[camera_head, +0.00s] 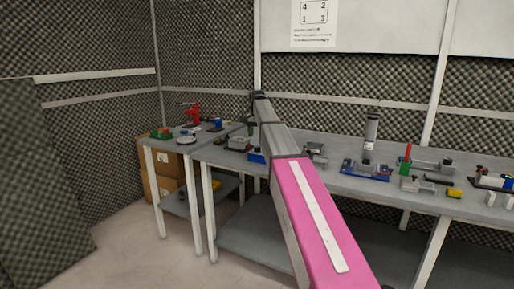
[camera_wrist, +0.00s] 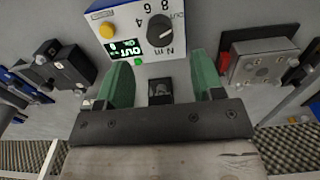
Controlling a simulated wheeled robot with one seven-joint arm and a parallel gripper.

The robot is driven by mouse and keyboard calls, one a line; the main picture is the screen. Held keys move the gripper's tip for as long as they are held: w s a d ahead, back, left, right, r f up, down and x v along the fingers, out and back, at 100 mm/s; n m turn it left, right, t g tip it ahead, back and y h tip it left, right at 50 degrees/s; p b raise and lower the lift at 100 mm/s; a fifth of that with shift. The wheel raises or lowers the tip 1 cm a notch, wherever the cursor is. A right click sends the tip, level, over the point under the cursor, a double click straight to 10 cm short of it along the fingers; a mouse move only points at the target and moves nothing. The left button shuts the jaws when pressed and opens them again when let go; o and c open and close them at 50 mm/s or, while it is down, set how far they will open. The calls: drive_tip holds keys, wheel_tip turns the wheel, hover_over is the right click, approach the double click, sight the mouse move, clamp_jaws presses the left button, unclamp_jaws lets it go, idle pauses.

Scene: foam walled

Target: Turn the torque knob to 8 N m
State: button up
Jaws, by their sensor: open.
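The torque knob (camera_wrist: 160,33) is a round black dial on the white front of a blue-edged box (camera_wrist: 188,15) in the wrist view. The panel appears upside down, with the figures 8, 6 and 4 and "N m" by the knob. I cannot read the knob's exact setting. A small lit display (camera_wrist: 129,44) beside it shows "OUT" in large letters. My gripper (camera_wrist: 161,76) is open, its two green fingers apart with nothing held between them. The fingertips point at the panel, short of the knob. In the head view my arm hides much of this area.
A yellow button (camera_wrist: 107,29) and a small green one (camera_wrist: 138,61) sit on the panel. A dark block (camera_wrist: 68,62) stands left and a grey metal box (camera_wrist: 264,68) right. Several devices, including a blue-based stand (camera_head: 365,170), line the bench (camera_head: 420,199).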

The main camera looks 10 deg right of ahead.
sight(257, 147)
wheel_tip(257, 147, down, 7)
drive_tip(key=shift+r, duration=0.1)
drive_tip(key=shift+c, duration=0.2)
drive_tip(key=c, duration=0.9)
